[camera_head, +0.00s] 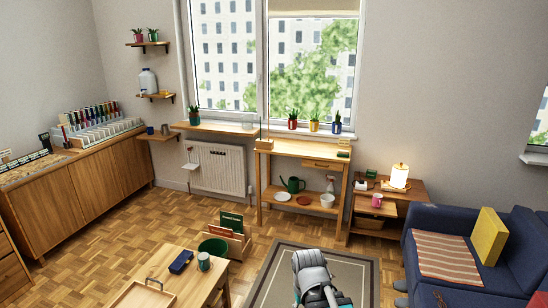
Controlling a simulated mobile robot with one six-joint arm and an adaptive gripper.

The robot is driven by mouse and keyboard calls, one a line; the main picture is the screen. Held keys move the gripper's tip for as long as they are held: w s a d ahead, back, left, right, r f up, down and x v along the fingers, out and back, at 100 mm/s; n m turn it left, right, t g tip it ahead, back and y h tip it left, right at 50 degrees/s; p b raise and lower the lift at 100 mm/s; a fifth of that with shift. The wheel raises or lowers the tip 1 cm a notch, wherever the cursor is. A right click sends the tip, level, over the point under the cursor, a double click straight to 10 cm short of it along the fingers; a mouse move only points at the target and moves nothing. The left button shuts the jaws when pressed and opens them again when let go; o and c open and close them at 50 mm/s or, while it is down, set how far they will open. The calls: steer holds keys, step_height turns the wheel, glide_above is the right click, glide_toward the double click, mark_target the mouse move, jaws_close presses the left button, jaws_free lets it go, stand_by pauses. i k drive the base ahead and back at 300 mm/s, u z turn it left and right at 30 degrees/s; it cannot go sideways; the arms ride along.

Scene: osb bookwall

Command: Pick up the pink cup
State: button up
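A small pink cup (377,200) stands on the middle level of the low wooden side shelf, left of the blue sofa. It is small in the view, so its handle and details are hard to tell. Part of my grey and white arm shows at the bottom, over the rug, well in front of the shelf and apart from the cup. I cannot make out gripper fingers in this view.
A lit lamp (399,177) stands on the shelf's top. A blue sofa (425,230) is on the right and a wooden potting table (300,148) on the left. A coffee table (172,259) stands at lower left. The rug (350,262) looks clear around my arm.

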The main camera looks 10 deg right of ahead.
mark_target(378, 202)
steer(key=z, duration=0.2)
steer(key=i, duration=1.65)
steer(key=z, duration=0.55)
steer(key=i, duration=1.6)
steer(key=z, duration=0.2)
